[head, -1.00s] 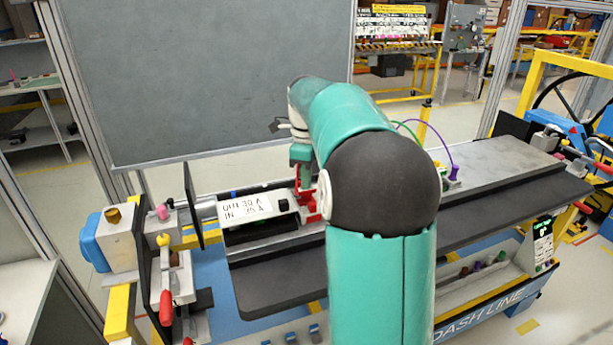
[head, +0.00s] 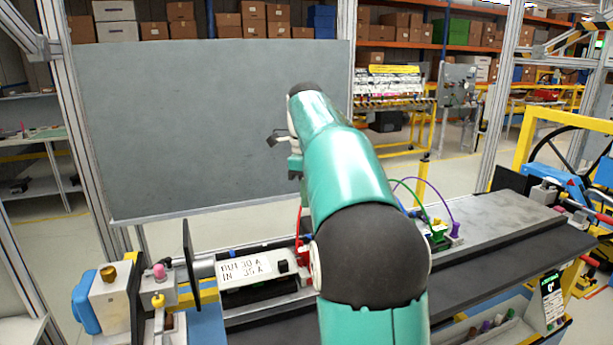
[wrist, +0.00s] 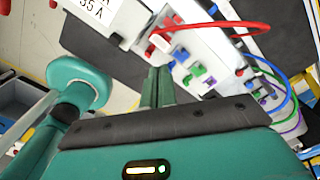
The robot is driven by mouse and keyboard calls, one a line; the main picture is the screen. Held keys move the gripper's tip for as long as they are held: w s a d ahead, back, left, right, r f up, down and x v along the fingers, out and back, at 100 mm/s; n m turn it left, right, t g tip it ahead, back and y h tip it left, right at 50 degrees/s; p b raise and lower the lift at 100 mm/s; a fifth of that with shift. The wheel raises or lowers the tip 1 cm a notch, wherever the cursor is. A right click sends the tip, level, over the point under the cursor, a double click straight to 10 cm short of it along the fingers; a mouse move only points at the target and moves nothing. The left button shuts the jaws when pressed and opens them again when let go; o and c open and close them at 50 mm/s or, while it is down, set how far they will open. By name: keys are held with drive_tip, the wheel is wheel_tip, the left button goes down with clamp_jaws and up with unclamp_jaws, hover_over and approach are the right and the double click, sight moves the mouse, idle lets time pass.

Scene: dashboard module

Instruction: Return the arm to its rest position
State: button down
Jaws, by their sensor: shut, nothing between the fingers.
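My teal arm rises through the middle of the head view. My gripper (head: 296,172) shows at the arm's far end, partly hidden by the arm, raised above the bench and in front of the grey board. In the wrist view my gripper's two fingers (wrist: 158,88) are together with nothing between them. They point toward the module's connector panel (wrist: 205,60) but appear apart from it.
A white labelled box (head: 246,268) sits on the dark bench (head: 480,245), with a red cable (wrist: 215,28) beside it. Green and purple cables (head: 425,195) arc at the right. A large grey board (head: 200,130) stands behind. A clamp unit (head: 110,295) is at the left.

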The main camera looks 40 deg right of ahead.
wheel_tip(320, 180, up, 5)
drive_tip(key=shift+r, duration=0.15)
drive_tip(key=shift+a, duration=0.1)
drive_tip(key=s+a+f+n+t, duration=0.1)
drive_tip(key=s+a+f+n, duration=0.1)
drive_tip(key=s+a+n, duration=0.4)
drive_tip(key=s+a+f+n+t, duration=0.2)
drive_tip(key=s+a+n, duration=0.1)
drive_tip(key=a+n, duration=0.55)
drive_tip(key=s+a+f+n+t, duration=0.2)
drive_tip(key=s+a+f+n, duration=0.8)
drive_tip(key=s+f+n, duration=0.3)
drive_tip(key=shift+s+f+n+t, duration=0.3)
drive_tip(key=shift+s+f+n, duration=0.05)
drive_tip(key=shift+f, duration=0.3)
